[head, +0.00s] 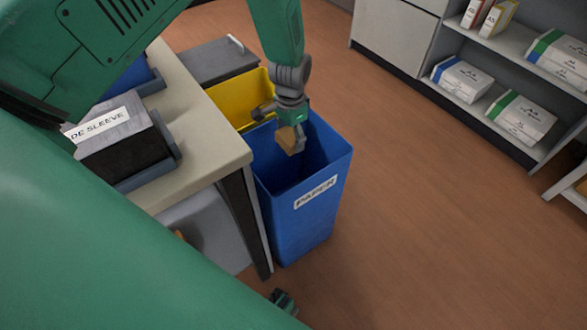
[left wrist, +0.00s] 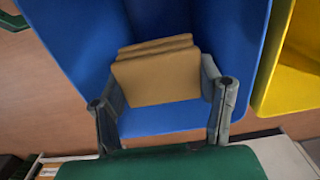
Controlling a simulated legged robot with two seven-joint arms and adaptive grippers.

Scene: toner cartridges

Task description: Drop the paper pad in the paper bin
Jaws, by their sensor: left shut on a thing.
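The paper pad (head: 291,140) is a small tan block, held over the mouth of the blue bin. In the left wrist view the pad (left wrist: 156,78) sits between the fingers, its layered edge showing at the top. My left gripper (head: 289,131) is shut on the pad and points down into the bin opening. The paper bin (head: 300,219) is blue, open at the top, with a white label reading PAPER. Its blue inner walls (left wrist: 230,30) surround the pad in the left wrist view. A small dark part at the bottom of the head view cannot be identified surely.
A yellow bin (head: 232,97) stands right behind the blue one. A grey lidded bin (head: 213,62) is behind that. A table (head: 200,130) with a dark box labelled DE SLEEVE (head: 118,145) borders the bin's left side. Shelves with paper packs (head: 520,118) stand at right; the floor between is clear.

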